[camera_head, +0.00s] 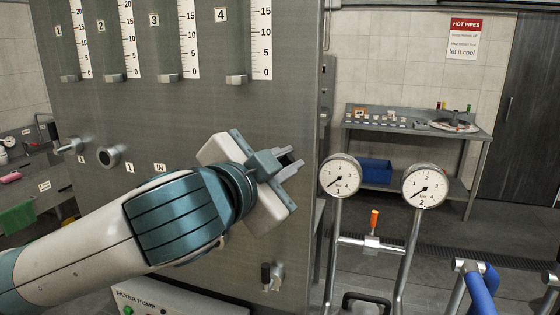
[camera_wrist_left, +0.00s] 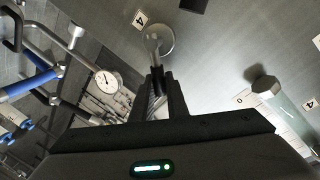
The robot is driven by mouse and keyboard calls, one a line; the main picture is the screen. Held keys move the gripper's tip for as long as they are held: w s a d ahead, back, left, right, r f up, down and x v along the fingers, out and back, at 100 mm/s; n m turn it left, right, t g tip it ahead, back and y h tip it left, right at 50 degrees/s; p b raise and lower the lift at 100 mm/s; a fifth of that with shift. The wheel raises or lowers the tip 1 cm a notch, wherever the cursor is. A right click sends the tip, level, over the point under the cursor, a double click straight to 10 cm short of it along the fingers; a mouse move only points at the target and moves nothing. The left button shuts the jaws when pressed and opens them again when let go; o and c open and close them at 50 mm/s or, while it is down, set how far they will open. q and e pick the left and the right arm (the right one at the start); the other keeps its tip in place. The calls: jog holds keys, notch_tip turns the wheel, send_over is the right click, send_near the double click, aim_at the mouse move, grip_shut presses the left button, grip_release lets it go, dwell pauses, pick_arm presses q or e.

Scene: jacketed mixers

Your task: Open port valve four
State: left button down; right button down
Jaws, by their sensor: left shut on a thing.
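My left gripper (camera_head: 288,162) is in front of the grey panel (camera_head: 200,120), near its right edge. In the left wrist view its two fingers (camera_wrist_left: 160,88) are close together, shut on the pale lever of port valve four (camera_wrist_left: 154,44). The valve's round base sits on the panel beside a label reading 4 (camera_wrist_left: 140,18). In the head view my gripper and wrist hide this valve. The lever's exact angle is hard to read. My right gripper is not in view.
Two dial gauges stand on pipes right of the panel, gauge 1 (camera_head: 340,176) and gauge 2 (camera_head: 425,186). An orange-handled valve (camera_head: 374,222) is between them. Another small valve (camera_head: 271,277) is low on the panel. Blue-gripped pipes (camera_head: 482,290) are at lower right. A bench (camera_head: 480,134) stands behind.

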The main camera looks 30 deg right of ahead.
pick_arm(q)
jog(key=shift+s+d+f+m, duration=0.15)
jog(key=shift+f+m, duration=0.15)
jog(key=shift+m, duration=0.1)
jog(key=shift+s+d+f+m+y+b, duration=0.1)
jog(key=shift+f+m+y+b, duration=0.15)
jog(key=shift+m+b, duration=0.2)
jog(key=shift+s+d+f+m+t+y+b, duration=0.2)
jog(key=shift+f+m+b, duration=0.1)
jog(key=shift+m+b, duration=0.25)
jog(key=shift+s+d+f+m+t+y+b, duration=0.1)
jog(key=shift+f+m+t+b, duration=0.1)
jog(key=shift+f+m+b, duration=0.3)
jog(key=shift+s+f+m+y+b, duration=0.15)
jog(key=shift+f+m+y+b, duration=0.2)
jog(key=shift+m+b, duration=0.6)
jog(key=shift+d+f+m+t+b, duration=0.1)
jog(key=shift+f+m+t+b, duration=0.35)
jog(key=shift+m, duration=0.5)
jog(key=shift+f, duration=0.1)
jog(key=c, duration=1.7)
grip_release()
